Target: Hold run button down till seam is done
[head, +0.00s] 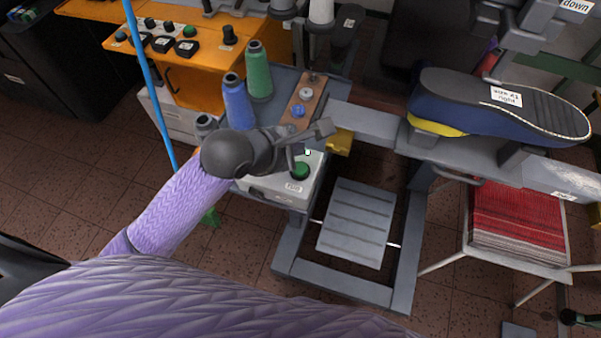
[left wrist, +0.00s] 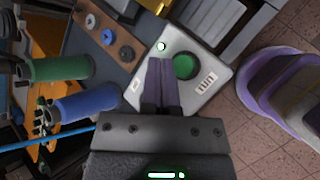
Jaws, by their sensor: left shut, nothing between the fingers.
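The green run button (head: 301,170) is on top of a pale control box (head: 264,185) with a "RUN" label on its front edge. A small white light (left wrist: 162,46) shows on the same box. My left gripper (left wrist: 160,72) is shut and empty, its fingers over the box just left of the button in that view. I cannot tell how high they are above it. In the head view my left gripper (head: 291,160) is beside the button. My right gripper is not in view.
A shoe (head: 500,105) labelled as a right one lies sole up on the machine's arm. Green (head: 258,72) and blue (head: 238,102) thread cones stand behind the box. A treadle (head: 357,222) is below. A red stack (head: 518,215) sits on a stand at right.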

